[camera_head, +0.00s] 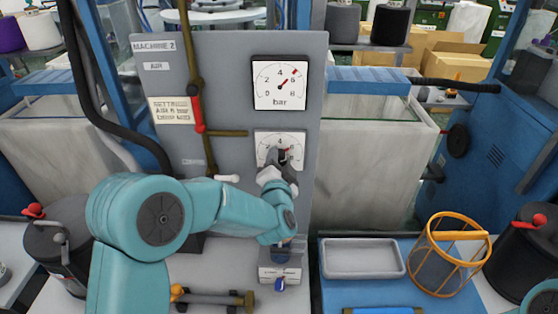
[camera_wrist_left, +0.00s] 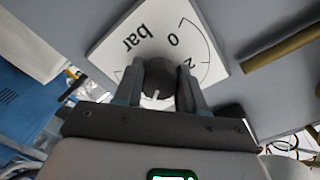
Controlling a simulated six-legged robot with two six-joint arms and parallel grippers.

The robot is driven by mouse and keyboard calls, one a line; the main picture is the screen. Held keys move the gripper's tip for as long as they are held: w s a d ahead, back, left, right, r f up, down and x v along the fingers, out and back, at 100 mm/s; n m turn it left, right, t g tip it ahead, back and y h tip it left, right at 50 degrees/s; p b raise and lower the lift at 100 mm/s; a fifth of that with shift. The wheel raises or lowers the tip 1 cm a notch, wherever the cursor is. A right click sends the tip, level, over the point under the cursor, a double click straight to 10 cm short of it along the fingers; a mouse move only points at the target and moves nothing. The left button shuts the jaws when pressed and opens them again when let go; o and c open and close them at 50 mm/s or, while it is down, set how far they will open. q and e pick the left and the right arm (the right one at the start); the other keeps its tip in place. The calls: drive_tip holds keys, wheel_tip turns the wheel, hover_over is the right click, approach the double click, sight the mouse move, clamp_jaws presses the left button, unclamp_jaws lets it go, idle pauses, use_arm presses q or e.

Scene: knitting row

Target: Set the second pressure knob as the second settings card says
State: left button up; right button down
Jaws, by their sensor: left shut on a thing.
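The grey Machine 2 panel (camera_head: 230,70) stands upright ahead. Its white settings card (camera_head: 171,110) is at the left, with lettering too small to read surely. A white gauge (camera_head: 280,82) marked 0 to 8 bar is at the upper right, its needle pointing up and right near 6. Below it is a second white dial plate (camera_head: 262,137), partly hidden by my left gripper (camera_head: 282,159). In the left wrist view, the gripper's two fingers are shut on the dark round knob (camera_wrist_left: 158,78) at the plate (camera_wrist_left: 113,38). A pale pointer line shows on the knob; its reading is unclear.
A brown pipe with a red fitting (camera_head: 198,113) and a side branch (camera_head: 228,133) stands left of the dials. Below right, a grey tray (camera_head: 362,242) and an orange-rimmed basket (camera_head: 447,290) sit on the blue bench. A small grey block (camera_head: 281,271) lies under my arm.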

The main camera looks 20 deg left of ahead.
use_arm(q)
drive_tip(key=shift+d+m, duration=0.1)
drive_tip(key=shift+m, duration=0.2)
drive_tip(key=o, duration=1.1)
drive_tip(key=shift+s+d+r, duration=0.1)
drive_tip(key=shift+c, duration=0.2)
drive_tip(key=b+v, duration=0.3)
drive_tip(key=v, duration=1.3)
drive_tip(key=shift+s, duration=0.15)
